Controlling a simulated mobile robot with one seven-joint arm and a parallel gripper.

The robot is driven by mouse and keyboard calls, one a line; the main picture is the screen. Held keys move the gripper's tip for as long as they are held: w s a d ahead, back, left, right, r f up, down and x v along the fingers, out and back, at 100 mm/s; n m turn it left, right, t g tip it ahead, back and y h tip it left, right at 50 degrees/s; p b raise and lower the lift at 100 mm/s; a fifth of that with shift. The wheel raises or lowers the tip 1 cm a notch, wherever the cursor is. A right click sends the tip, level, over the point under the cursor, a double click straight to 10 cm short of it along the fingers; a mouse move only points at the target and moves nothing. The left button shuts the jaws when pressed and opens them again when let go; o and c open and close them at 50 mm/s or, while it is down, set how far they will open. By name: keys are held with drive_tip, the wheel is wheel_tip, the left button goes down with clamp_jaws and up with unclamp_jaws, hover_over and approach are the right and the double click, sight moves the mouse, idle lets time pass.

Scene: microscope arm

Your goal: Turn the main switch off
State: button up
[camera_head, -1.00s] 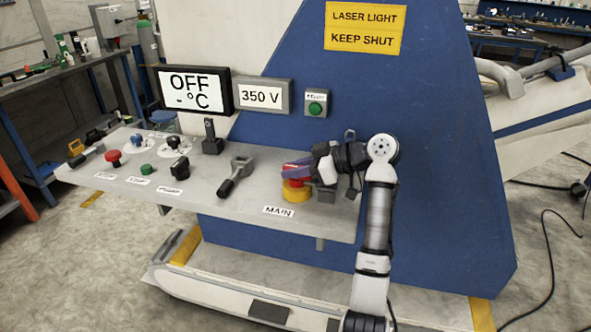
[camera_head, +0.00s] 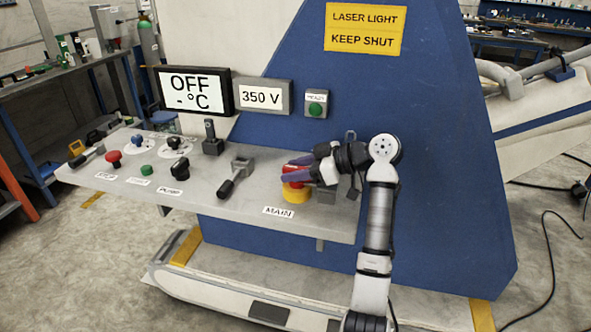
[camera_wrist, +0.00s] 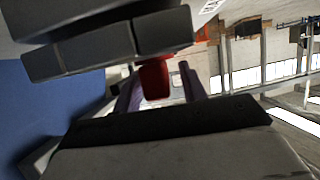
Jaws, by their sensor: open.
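The main switch (camera_head: 295,194) has a red handle on a yellow base and sits at the right end of the grey panel, by the MAIN label (camera_head: 278,212). My gripper (camera_head: 286,167) is open at the switch, its purple fingers either side of the red handle. In the wrist view the red handle (camera_wrist: 155,79) shows between the purple fingers of my gripper (camera_wrist: 158,85). I cannot tell whether the fingers touch it. My gripper partly hides the switch in the head view.
A lever (camera_head: 235,176) stands left of the main switch on the panel (camera_head: 215,193), with several knobs and buttons farther left. A display (camera_head: 192,91) reads OFF and another (camera_head: 262,96) reads 350 V. A blue wall (camera_head: 430,220) stands close behind my arm.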

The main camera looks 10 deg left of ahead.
drive_tip(key=b+v, duration=0.2)
drive_tip(key=v, duration=1.1)
drive_tip(key=shift+d, duration=0.35)
drive_tip(key=shift+r, duration=0.1)
